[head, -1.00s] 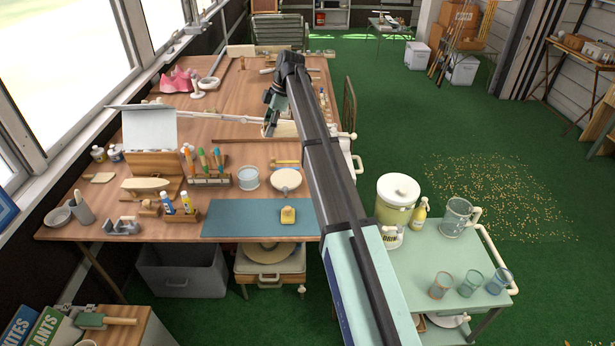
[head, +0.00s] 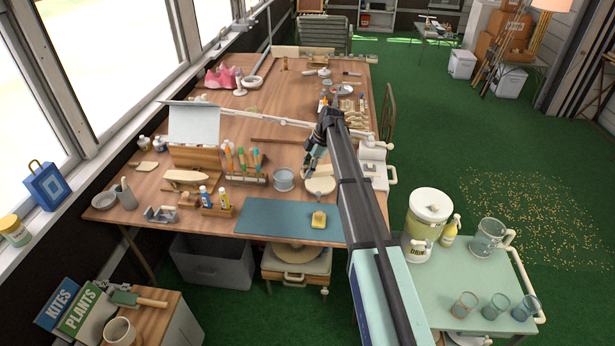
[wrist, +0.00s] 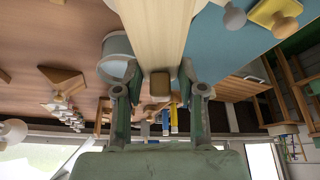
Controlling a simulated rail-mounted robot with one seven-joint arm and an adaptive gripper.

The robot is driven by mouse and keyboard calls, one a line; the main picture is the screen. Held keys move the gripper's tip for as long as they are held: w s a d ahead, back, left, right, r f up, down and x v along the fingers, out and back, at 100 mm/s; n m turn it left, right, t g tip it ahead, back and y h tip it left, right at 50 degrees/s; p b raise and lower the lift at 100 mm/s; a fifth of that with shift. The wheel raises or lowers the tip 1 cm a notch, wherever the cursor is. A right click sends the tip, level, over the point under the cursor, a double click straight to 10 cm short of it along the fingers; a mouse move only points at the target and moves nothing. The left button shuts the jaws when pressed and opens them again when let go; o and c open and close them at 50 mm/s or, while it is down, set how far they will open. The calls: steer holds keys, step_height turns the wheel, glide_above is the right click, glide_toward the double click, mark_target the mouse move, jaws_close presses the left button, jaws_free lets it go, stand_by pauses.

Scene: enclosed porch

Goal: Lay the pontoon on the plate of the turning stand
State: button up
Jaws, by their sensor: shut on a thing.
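My gripper (head: 310,162) is low over the right part of the wooden worktable in the head view. In the wrist view my gripper (wrist: 159,78) has its two fingers closed on a long pale wooden piece, which I take as the pontoon (wrist: 155,32). It runs away from the fingers out of the top of the picture. The pontoon cannot be made out clearly in the head view. A round cream plate, apparently that of the turning stand (head: 320,187), is just below and in front of the gripper; any gap cannot be judged.
A blue mat (head: 270,215) with a yellow block (head: 318,219) lies in front of the plate. A clear cup (head: 284,180) and a rack of colourful-handled tools (head: 242,176) stand to the left. A green cart (head: 465,285) stands right.

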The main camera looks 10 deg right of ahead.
mark_target(307, 185)
steer(key=shift+f+p, duration=0.55)
steer(key=shift+f, duration=1.65)
steer(key=shift+f, duration=0.1)
steer(key=shift+f, duration=0.15)
steer(key=o, duration=1.1)
steer(key=shift+r, duration=0.35)
steer(key=b+v, duration=0.3)
steer(key=v, duration=0.8)
steer(key=shift+d+r+b, duration=0.25)
steer(key=shift+r+b, duration=0.1)
steer(key=shift+b, duration=0.05)
